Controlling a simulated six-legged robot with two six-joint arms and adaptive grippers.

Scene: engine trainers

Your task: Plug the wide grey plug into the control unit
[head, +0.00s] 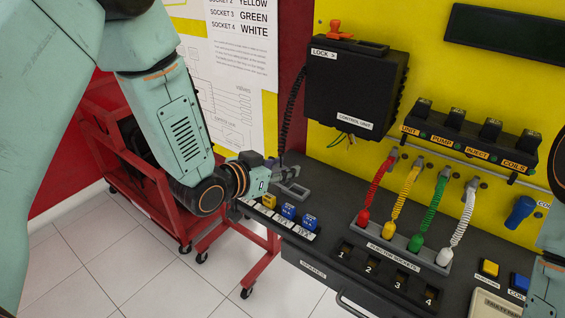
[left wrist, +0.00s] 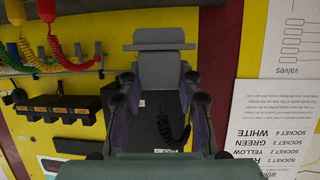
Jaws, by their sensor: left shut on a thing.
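The wide grey plug (left wrist: 158,68) is between the two fingers of my left gripper (left wrist: 158,100) in the left wrist view. The gripper is shut on it. In the head view my left gripper (head: 284,178) is just above the left back part of the bench, below and left of the control unit (head: 345,92). A black coiled cable (head: 291,105) hangs from beside the unit to the gripper. The unit is a black box on the yellow wall, with an orange lever (head: 336,31) on top. The gripper hides part of the plug there. My right gripper is out of view.
Red, yellow, green and white coiled leads rise from a grey holder (head: 398,250) on the bench. Black coil units (head: 470,140) hang at right. Blue and yellow connectors (head: 287,212) stand at the bench's left edge. A red cart (head: 160,190) is behind my left arm.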

